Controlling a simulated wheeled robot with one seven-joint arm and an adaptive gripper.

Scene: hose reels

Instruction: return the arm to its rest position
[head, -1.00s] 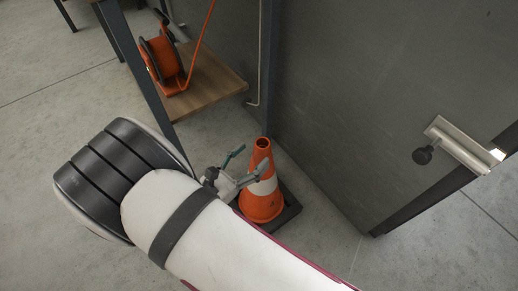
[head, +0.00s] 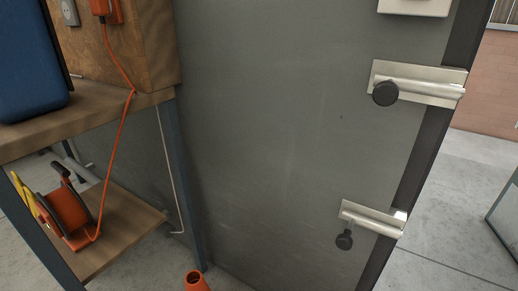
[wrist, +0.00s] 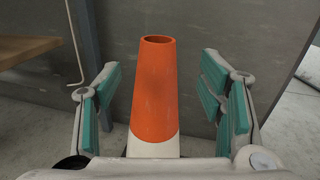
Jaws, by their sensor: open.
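My gripper (wrist: 159,75) is open in the wrist view, its teal-padded fingers spread left and right. The orange and white cone (wrist: 154,95) stands upright and appears between the fingers, with clear gaps on both sides. I cannot tell how far beyond the fingertips it is. In the head view only the tip of the cone (head: 196,282) shows at the bottom edge. My arm and gripper are out of the head view.
A grey panel (head: 290,130) with metal latches (head: 425,83) stands behind the cone. At left is a workbench (head: 110,105) with a blue case (head: 30,65) on top and an orange hose reel (head: 68,212) on its lower shelf. Open floor lies at right.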

